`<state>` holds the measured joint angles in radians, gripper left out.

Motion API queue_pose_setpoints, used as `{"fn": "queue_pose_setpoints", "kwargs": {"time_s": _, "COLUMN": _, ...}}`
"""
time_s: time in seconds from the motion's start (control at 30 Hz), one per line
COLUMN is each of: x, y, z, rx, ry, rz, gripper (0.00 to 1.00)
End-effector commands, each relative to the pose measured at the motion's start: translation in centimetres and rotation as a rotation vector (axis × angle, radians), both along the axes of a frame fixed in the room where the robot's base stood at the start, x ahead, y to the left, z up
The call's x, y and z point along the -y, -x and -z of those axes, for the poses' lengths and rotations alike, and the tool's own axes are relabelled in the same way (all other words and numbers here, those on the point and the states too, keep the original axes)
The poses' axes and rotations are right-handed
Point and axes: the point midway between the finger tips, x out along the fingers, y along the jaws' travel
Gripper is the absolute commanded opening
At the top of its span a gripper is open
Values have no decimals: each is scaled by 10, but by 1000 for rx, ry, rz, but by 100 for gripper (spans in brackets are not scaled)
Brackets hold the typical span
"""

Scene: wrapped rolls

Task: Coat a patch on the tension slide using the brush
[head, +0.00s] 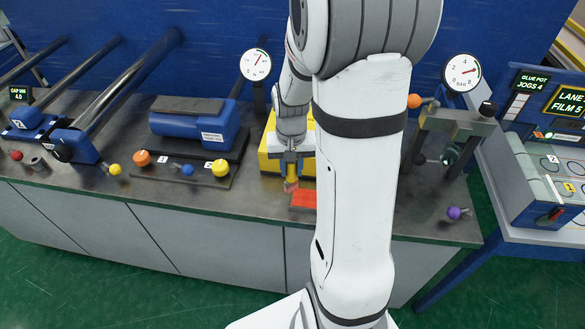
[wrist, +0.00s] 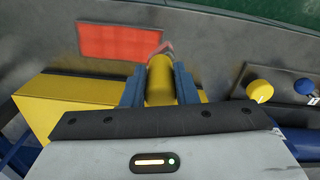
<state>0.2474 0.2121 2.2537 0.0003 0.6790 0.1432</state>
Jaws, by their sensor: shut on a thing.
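My gripper (head: 291,168) is shut on the yellow handle of the brush (head: 291,179), which points down above the bench. In the wrist view the brush (wrist: 160,82) sits between the blue fingers of my gripper (wrist: 160,90), with its pinkish tip at the far end. A flat orange-red rectangular patch (head: 304,200) lies on the bench close to the tip. It also shows in the wrist view (wrist: 120,42), left of the tip. I cannot tell whether the tip touches the surface. No readable label marks the tension slide.
A yellow box (head: 268,157) stands behind and beside my gripper. A panel with orange, blue and yellow knobs (head: 182,169) lies to the left. A grey frame with a gauge (head: 460,122) stands at the right. My arm hides part of the bench (head: 245,210).

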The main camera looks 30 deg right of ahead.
Motion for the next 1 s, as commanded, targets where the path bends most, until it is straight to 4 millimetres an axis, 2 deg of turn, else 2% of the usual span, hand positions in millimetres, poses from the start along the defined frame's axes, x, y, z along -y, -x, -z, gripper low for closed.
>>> {"fn": "queue_pose_setpoints", "kwargs": {"time_s": 0.1, "x": 0, "y": 0, "z": -15, "rx": 2, "ry": 1, "rz": 1, "gripper": 0}}
{"fn": "queue_pose_setpoints", "kwargs": {"time_s": 0.3, "x": 1, "y": 0, "z": -26, "rx": 1, "ry": 0, "rz": 2, "gripper": 0}}
{"fn": "queue_pose_setpoints", "kwargs": {"time_s": 0.87, "x": 1, "y": 0, "z": -25, "rx": 1, "ry": 0, "rz": 3, "gripper": 0}}
{"fn": "queue_pose_setpoints", "kwargs": {"time_s": 1.0, "x": 0, "y": -2, "z": -19, "rx": 0, "ry": 0, "rz": -3, "gripper": 0}}
